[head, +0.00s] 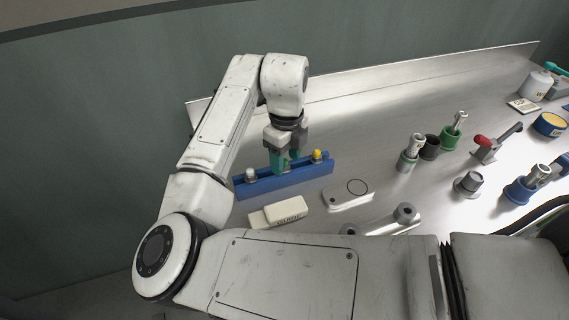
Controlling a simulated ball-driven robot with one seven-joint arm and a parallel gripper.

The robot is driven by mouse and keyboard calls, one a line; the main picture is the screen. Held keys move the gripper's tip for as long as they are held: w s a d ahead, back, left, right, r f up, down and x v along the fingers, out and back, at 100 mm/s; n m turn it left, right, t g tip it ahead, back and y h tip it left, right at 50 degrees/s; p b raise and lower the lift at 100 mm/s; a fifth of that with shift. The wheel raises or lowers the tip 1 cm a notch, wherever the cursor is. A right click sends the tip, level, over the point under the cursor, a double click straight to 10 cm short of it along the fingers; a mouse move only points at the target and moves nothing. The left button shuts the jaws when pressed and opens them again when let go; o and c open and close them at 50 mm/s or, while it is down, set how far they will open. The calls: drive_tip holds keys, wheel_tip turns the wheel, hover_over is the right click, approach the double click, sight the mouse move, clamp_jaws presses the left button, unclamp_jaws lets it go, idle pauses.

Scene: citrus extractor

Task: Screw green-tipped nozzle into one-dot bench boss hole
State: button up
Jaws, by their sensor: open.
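A blue rack (306,178) lies on the bench and holds small upright pieces. A yellow-tipped piece (317,155) stands near its right end and a pale-tipped piece (251,174) near its left end. My gripper (286,163) points down over the middle of the rack, its teal fingers open. The fingers hide what stands between them, so I cannot make out a green-tipped nozzle. A grey boss (404,212) stands on a pale bracket at the front, and another grey round boss (468,183) stands further right. No dot marks can be read on either.
A white labelled block (285,210) and a white plate with a ring mark (348,193) lie in front of the rack. Green, dark and blue holders with cylinders, including a green holder (451,137), stand to the right, beside a red-handled lever (483,142). The bench behind the rack is clear.

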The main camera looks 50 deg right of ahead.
drive_tip(key=shift+f, duration=0.55)
clamp_jaws()
